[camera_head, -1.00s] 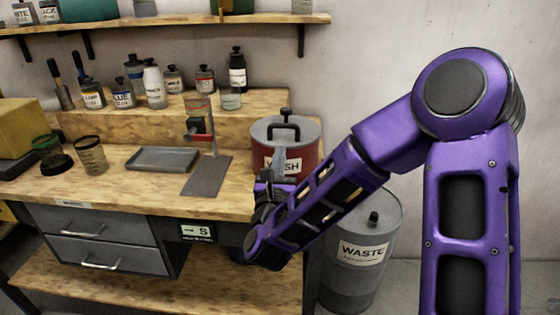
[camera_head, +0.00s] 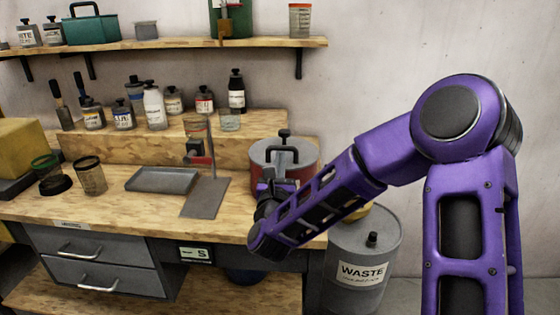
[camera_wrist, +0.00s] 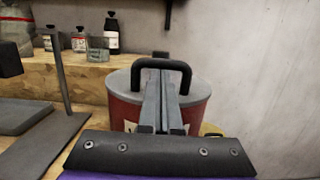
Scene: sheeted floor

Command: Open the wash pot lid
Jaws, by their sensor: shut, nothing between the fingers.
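The wash pot (camera_head: 302,155) is a red pot with a grey lid (camera_head: 268,153) and a black arched handle (camera_head: 282,152). It stands at the right end of the bench, and the lid sits flat on it. In the wrist view, the pot (camera_wrist: 199,116) is straight ahead, with the handle (camera_wrist: 186,76) standing up from the lid. My gripper (camera_wrist: 162,75) is shut and empty, its fingers pointing at the handle. The fingertips overlap the handle in the picture; I cannot tell whether they touch it. My arm hides the pot's lower front in the head view.
A grey waste drum (camera_head: 375,245) stands on the floor right of the bench. A stand with a grey base plate (camera_head: 204,198) and a shallow tray (camera_head: 163,180) lie left of the pot. Several bottles line the raised shelf behind. Wall space right of the pot is clear.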

